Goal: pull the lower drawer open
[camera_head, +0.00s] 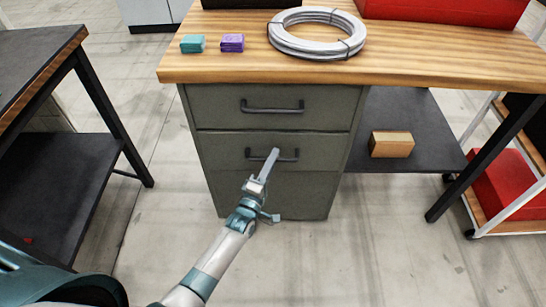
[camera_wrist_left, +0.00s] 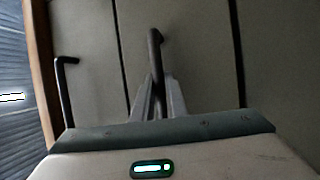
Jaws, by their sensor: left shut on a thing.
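The grey-green drawer cabinet stands under the wooden worktop. Its lower drawer (camera_head: 222,151) has a dark bar handle (camera_head: 290,155) and looks flush with the cabinet front. My left gripper (camera_head: 270,160) reaches this handle from the front. In the left wrist view my left gripper (camera_wrist_left: 158,88) has its two fingers on either side of the lower handle (camera_wrist_left: 155,45), shut on it. The upper drawer (camera_head: 220,105) is closed, with its own handle (camera_head: 272,107); that handle also shows in the wrist view (camera_wrist_left: 64,85). My right gripper is out of view.
The worktop (camera_head: 420,70) carries a coiled cable (camera_head: 317,45), a teal block (camera_head: 192,44) and a purple block (camera_head: 232,43). A cardboard box (camera_head: 392,144) rests on the dark shelf at right. A dark table (camera_head: 60,150) stands at left. The floor before the cabinet is clear.

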